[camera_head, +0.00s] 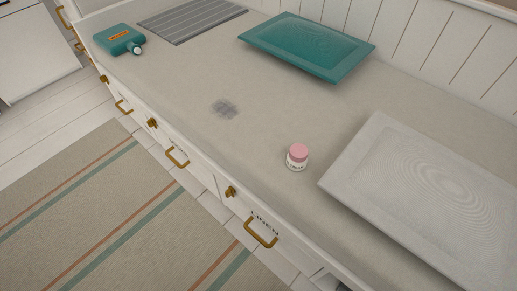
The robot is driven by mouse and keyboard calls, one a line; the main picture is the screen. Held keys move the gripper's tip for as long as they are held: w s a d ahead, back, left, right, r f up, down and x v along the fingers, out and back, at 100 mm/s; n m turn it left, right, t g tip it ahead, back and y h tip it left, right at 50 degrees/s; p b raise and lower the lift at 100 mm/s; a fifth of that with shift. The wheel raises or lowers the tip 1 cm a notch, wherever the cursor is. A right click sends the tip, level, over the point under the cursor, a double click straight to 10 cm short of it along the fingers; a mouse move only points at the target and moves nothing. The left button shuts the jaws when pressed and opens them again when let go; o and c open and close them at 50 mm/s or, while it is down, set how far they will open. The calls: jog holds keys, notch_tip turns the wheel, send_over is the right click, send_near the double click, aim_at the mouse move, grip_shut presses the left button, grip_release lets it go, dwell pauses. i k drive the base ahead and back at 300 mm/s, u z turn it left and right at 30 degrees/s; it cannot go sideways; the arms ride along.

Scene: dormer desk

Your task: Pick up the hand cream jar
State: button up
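The hand cream jar (297,157) is small and white with a pink lid. It stands upright on the beige bench top (200,75), close to the front edge. A grey-white cushion lies just to its right, with a small gap between them. Nothing covers the jar. My gripper is not in view.
The pale cushion (430,185) is right of the jar. A teal cushion (308,45) lies at the back. Brass drawer handles (262,233) stick out below the front edge.

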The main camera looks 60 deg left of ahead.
aim_at(293, 166)
jog(key=u, duration=1.75)
jog(key=k, duration=1.1)
jog(key=u, duration=1.25)
jog(key=i, duration=1.45)
jog(key=z, duration=0.65)
jog(key=i, duration=0.45)
jog(key=z, duration=0.5)
